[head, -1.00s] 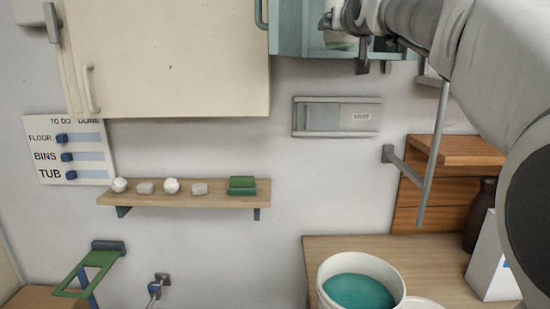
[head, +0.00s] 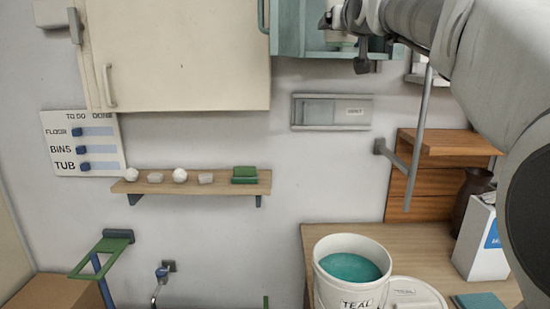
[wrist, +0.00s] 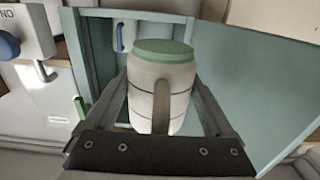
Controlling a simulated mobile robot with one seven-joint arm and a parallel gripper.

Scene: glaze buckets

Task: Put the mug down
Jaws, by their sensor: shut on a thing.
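The mug (wrist: 175,75) is pale with thin dark lines, a green end and a handle facing the wrist camera. My gripper (wrist: 160,95) is shut on it, one finger on each side. In the head view the mug (head: 340,38) is a small pale shape with a green band, partly cut off by the top edge and my arm. It is at the front of the teal cabinet (head: 287,35), whose inside and panels surround it in the wrist view. I cannot tell whether the mug touches the cabinet floor.
A cream cabinet door (head: 180,55) is left of the teal cabinet. Below are a small wall shelf (head: 190,185) with several items, a metal rod (head: 417,140), a teal-filled bucket (head: 340,294) and a white box (head: 480,245) on the counter (head: 415,250).

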